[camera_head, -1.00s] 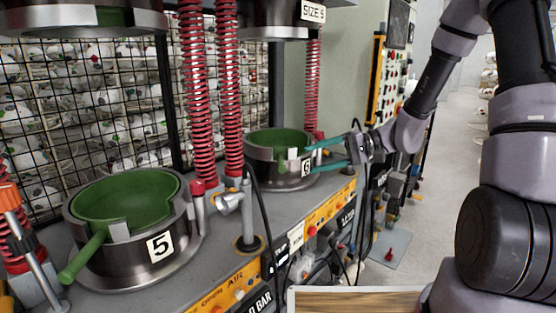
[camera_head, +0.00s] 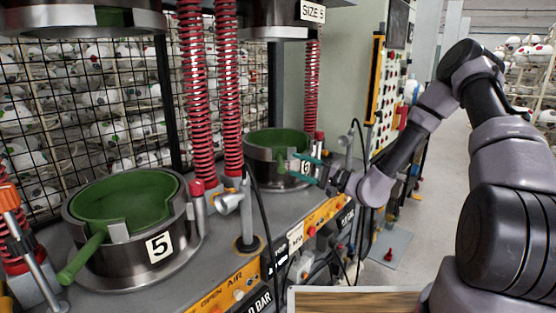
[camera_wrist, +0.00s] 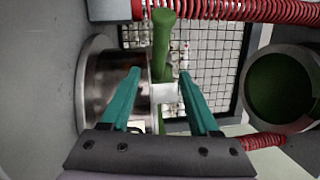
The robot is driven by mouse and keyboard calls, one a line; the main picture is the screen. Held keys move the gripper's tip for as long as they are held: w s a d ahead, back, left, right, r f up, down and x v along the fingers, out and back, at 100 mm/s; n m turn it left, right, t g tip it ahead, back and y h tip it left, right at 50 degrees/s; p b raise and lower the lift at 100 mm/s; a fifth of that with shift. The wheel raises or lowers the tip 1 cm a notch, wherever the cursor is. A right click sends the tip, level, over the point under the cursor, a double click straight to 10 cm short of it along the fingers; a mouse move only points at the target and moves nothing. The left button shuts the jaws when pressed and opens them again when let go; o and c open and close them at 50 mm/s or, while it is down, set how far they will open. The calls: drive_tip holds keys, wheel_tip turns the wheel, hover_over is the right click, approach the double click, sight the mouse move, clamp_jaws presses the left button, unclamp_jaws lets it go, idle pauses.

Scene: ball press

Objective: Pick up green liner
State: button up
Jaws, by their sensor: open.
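A green liner (camera_head: 270,138) lines the metal pot marked 6 (camera_head: 262,171) at the back of the bench. Its green handle (camera_head: 283,166) sticks out at the pot's front and shows larger in the wrist view (camera_wrist: 163,45). My gripper (camera_head: 294,164) is open in front of this handle, its two teal fingers apart. In the wrist view my gripper (camera_wrist: 160,74) has a finger on each side of the handle, with visible gaps. Whether the tips reach past the handle is unclear. A second green liner (camera_head: 125,195) with a handle sits in the pot marked 5 (camera_head: 150,245).
Red springs (camera_head: 230,90) and a black wire grid (camera_head: 95,130) stand around the pots. A jointed grey fitting (camera_head: 245,210) stands between the pots. Switch boxes (camera_head: 325,213) line the bench front. An upper mould (camera_head: 280,18) hangs above pot 6.

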sight(278, 156)
drive_tip(key=x, duration=0.5)
drive_tip(key=shift+w+a+f, duration=0.1)
drive_tip(key=shift+w+a, duration=0.05)
drive_tip(key=shift+w, duration=0.05)
clamp_jaws()
idle(1.2)
